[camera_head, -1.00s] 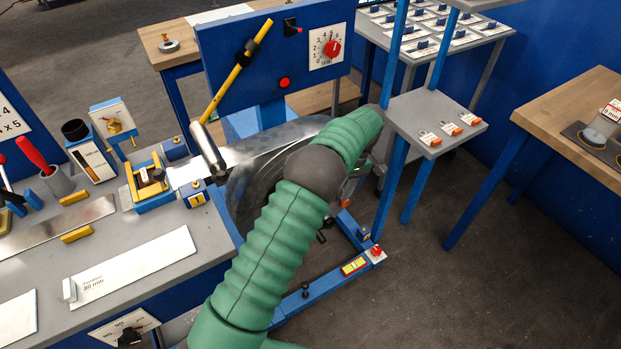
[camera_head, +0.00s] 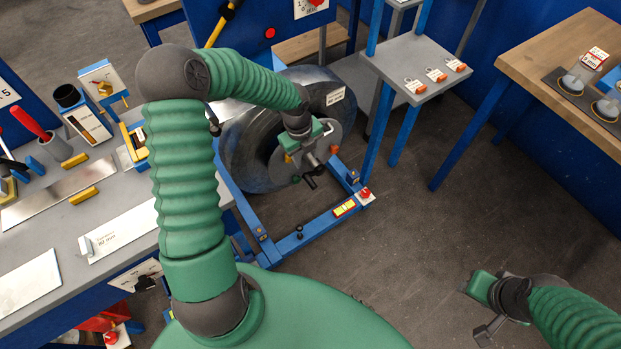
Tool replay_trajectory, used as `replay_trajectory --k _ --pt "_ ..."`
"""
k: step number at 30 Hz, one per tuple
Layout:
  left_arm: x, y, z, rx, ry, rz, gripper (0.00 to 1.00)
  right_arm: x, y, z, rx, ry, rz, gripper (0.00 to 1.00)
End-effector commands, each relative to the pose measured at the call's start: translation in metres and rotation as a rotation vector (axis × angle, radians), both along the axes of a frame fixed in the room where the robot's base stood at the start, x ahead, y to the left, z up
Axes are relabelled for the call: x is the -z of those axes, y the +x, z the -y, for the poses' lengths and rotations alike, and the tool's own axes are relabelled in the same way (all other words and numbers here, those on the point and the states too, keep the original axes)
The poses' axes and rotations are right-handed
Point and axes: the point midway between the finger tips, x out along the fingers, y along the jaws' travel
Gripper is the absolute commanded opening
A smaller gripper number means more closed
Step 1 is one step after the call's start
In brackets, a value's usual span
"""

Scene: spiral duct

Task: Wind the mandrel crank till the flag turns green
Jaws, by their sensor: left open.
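The mandrel is a dark metal drum (camera_head: 243,150) on a blue floor frame (camera_head: 318,226), with a grey end disc (camera_head: 333,138) facing right. A dark crank handle (camera_head: 311,182) shows low in front of the disc. My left gripper (camera_head: 308,158) is open in front of the disc, close to the crank; its wrist and fingers partly cover the hub, and I cannot tell whether it touches the handle. I cannot pick out a green flag. My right gripper (camera_head: 482,308) is over bare floor at lower right; its jaw state is unclear.
A grey tag shelf (camera_head: 415,62) on blue posts stands behind right. A grey workbench (camera_head: 55,238) fills the left. Floor at right is clear.

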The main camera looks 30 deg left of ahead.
Motion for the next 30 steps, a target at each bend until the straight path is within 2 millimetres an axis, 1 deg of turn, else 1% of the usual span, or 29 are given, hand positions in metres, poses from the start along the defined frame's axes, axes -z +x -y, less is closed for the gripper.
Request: replay_trajectory --k 1,5,12,16,18,21,24,30 --pt "0.013 0.001 0.001 0.000 -0.001 -0.002 0.42 0.005 0.000 0.000 0.000 0.000 0.000 0.42" --pt "0.045 0.003 0.003 -0.001 -0.003 -0.004 0.42 0.014 0.000 0.000 0.000 0.000 0.000 0.42" --pt "0.108 0.010 0.005 -0.004 -0.002 -0.005 0.42 0.028 0.000 0.000 0.000 0.000 0.000 0.42" --pt "0.136 0.013 0.006 -0.004 -0.001 -0.005 0.42 0.034 0.000 0.000 0.000 0.000 0.000 0.42" --pt "0.146 0.014 0.006 -0.005 -0.001 -0.002 0.42 0.036 0.000 0.000 0.000 0.000 0.000 0.42" --pt "0.155 0.015 0.006 -0.005 0.001 -0.003 0.42 0.037 0.000 0.000 0.000 0.000 0.000 0.42" --pt "0.158 0.016 0.006 -0.005 0.002 -0.003 0.42 0.037 0.000 0.000 0.000 0.000 0.000 0.42" --pt "0.158 0.016 0.006 -0.006 0.001 -0.002 0.42 0.036 0.000 0.000 0.000 0.000 0.000 0.42"
